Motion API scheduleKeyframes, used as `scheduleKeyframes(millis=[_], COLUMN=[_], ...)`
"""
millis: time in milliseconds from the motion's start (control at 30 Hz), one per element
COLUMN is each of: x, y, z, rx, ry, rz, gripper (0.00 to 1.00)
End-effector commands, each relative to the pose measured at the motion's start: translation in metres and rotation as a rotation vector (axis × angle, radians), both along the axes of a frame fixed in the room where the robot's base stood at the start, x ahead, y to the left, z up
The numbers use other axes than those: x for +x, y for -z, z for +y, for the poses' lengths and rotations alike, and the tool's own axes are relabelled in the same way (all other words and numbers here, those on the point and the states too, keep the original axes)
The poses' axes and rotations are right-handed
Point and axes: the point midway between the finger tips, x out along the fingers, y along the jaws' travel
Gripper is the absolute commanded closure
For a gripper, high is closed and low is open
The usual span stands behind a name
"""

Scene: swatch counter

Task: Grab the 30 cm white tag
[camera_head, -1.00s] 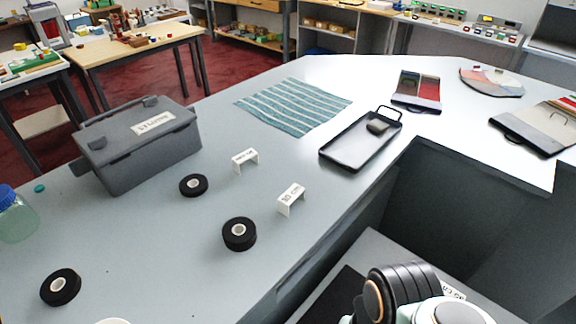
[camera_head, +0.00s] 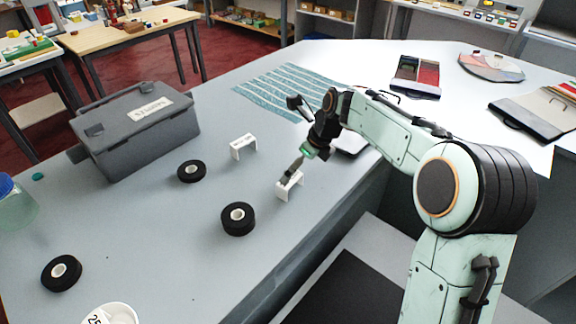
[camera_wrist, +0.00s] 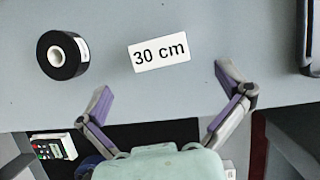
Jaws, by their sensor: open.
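The white tag (camera_head: 291,187), a small folded stand, sits on the grey counter near its front edge. In the wrist view the tag (camera_wrist: 159,52) reads "30 cm" and lies slightly tilted, just beyond the fingertips. My gripper (camera_head: 290,142) is above the counter close to the tag, and one dark finger covers part of the tag in the head view. In the wrist view my gripper (camera_wrist: 163,80) is wide open and empty, with its fingers apart on either side below the tag. A second white tag (camera_head: 243,146) stands farther back; its print is not legible.
A grey lidded box (camera_head: 130,140) stands at the left. A striped cloth (camera_head: 290,85) lies behind my arm. The counter edge is close to the tag.

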Motion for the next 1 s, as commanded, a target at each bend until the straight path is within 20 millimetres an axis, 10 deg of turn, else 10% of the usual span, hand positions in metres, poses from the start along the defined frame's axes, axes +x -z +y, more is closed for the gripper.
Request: scheduleKeyframes(millis=[333,667,833,1000], x=[0.012,0.014,0.014,0.014], y=[0.048,0.054,0.054,0.054], z=[0.016,0.018,0.018,0.018], rx=[-0.002,-0.003,-0.004,-0.003], ry=[-0.004,-0.003,-0.004,-0.003], rz=[0.001,-0.002,-0.002,-0.001], gripper=[0.0,0.0,0.45,0.48])
